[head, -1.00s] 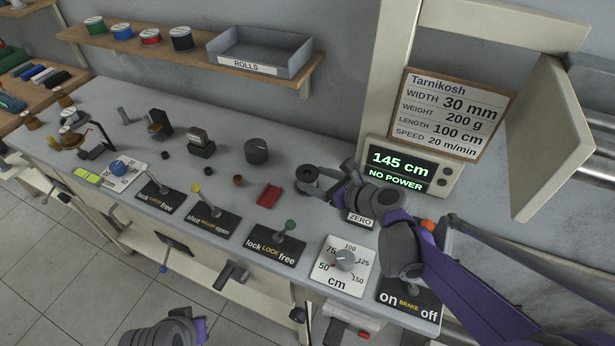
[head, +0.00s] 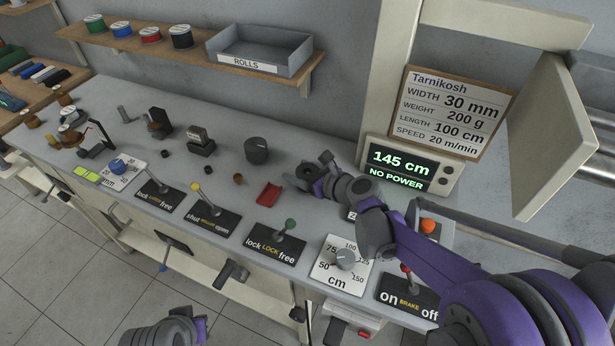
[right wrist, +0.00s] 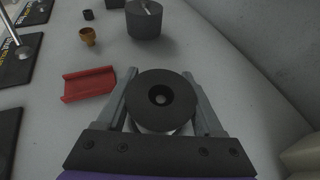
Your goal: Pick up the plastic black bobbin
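The black bobbin (head: 307,171) stands on the grey bench top, right of the red channel-shaped piece. In the right wrist view the bobbin (right wrist: 162,91) shows its round black flange with a centre hole, and a pale body below. My right gripper (head: 310,172) is low at the bench with its fingers on either side of the bobbin. In the wrist view the right gripper (right wrist: 161,90) looks open around it; the flange hides part of the fingers, so contact is unclear.
The red piece (head: 269,194) lies just left of the bobbin, with a dark knobbed cylinder (head: 256,150) behind. The display box (head: 400,165) stands to the right. Lever plates and the cm dial (head: 345,260) line the front edge. A rolls tray (head: 262,52) sits on the shelf.

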